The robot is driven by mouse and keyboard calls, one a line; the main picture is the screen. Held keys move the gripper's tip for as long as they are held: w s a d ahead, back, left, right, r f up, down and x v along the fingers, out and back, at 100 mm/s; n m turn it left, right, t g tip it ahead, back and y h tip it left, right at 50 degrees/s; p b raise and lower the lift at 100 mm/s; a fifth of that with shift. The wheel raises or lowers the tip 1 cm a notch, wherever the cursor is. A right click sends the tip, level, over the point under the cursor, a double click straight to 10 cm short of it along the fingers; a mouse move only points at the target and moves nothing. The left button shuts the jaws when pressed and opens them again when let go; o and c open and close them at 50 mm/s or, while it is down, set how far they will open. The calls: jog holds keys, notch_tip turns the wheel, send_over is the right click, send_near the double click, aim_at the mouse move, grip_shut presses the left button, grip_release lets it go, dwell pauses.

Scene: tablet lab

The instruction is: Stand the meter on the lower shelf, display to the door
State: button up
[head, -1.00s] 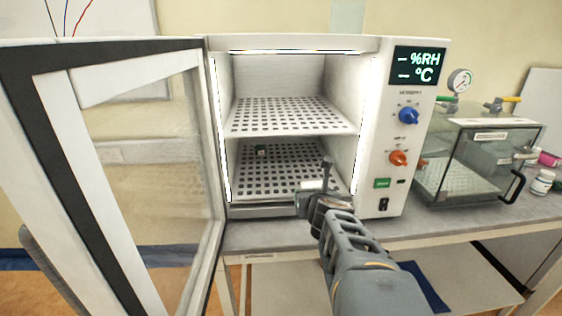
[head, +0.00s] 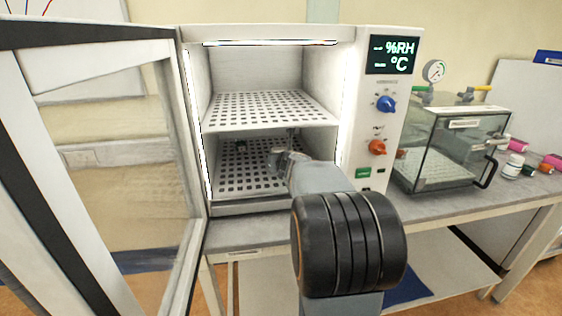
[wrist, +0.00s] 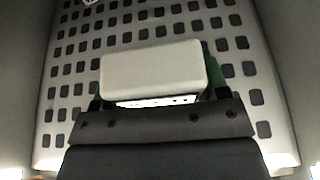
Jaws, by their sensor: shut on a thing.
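In the wrist view, a white rounded block, which I take to be the meter (wrist: 152,72), sits between the green finger pads of my gripper (wrist: 160,92). The gripper is shut on it. A plain white face of the meter shows; I cannot see its display. In the head view, my gripper (head: 280,158) reaches through the open front of the chamber into the space over the lower shelf (head: 230,184), and the meter cannot be made out there. The perforated shelf lies behind the meter in the wrist view; I cannot tell whether they touch.
The upper shelf (head: 265,107) is close above my gripper. The glass door (head: 125,180) is swung open to the left. A glass box (head: 450,150) stands right of the chamber.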

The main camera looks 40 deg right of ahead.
jog(key=shift+b+x, duration=0.5)
jog(key=shift+x, duration=0.7)
jog(key=shift+s+f, duration=0.15)
jog(key=shift+f, duration=0.2)
jog(key=shift+a, duration=0.1)
jog(key=o, duration=0.9)
jog(key=shift+f+b, duration=0.1)
jog(key=shift+b, duration=0.2)
